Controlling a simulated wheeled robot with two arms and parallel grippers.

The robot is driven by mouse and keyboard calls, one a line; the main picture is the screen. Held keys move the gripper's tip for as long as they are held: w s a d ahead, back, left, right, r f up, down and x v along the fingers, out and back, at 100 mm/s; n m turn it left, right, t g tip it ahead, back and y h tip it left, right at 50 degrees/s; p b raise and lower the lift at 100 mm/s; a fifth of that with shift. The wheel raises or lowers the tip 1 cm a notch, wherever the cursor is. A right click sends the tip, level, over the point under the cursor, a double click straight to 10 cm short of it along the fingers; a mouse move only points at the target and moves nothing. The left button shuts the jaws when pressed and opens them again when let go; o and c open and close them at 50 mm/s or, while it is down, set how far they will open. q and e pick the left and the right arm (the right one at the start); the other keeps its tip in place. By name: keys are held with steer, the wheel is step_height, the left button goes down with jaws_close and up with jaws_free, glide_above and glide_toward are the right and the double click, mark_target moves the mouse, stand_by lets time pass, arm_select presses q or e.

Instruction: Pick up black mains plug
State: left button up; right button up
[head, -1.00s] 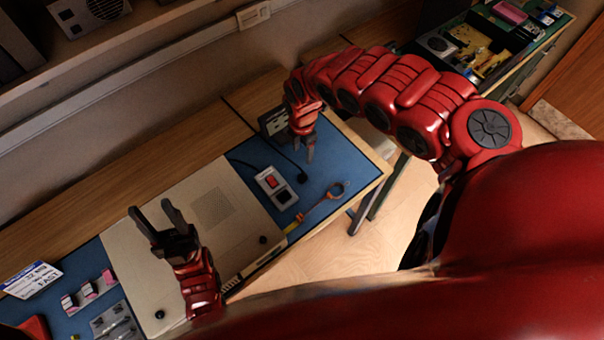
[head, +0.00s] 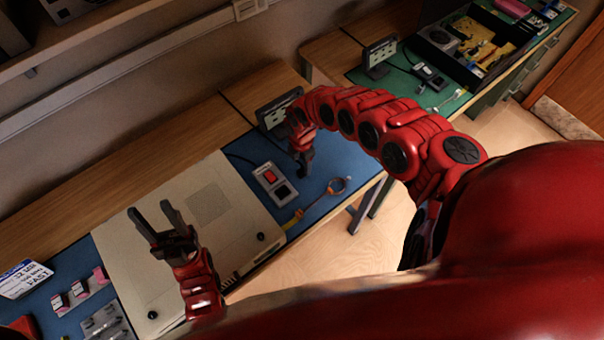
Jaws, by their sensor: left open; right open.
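I cannot make out the black mains plug in the head view; the spot by my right gripper (head: 303,172) is covered by its dark fingers. A thin black cable (head: 240,158) runs on the blue mat (head: 322,165) toward that spot. My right gripper points down over the mat, just beyond a grey switch box with a red rocker (head: 274,184). Its fingers look close together from this angle, and nothing is visibly held. My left gripper (head: 153,212) is open and empty, above the large beige case, fingers pointing away from me.
The beige case (head: 207,200) fills the mat's middle. A dark display stand (head: 277,112) is behind my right gripper. An orange-ringed tool (head: 337,185) lies near the mat's right edge. A green-matted bench (head: 400,82) stands at the upper right.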

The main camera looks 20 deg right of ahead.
step_height(320, 180, down, 5)
steer(key=b, duration=0.3)
steer(key=shift+r, duration=0.3)
steer(key=shift+c, duration=0.7)
jaws_close()
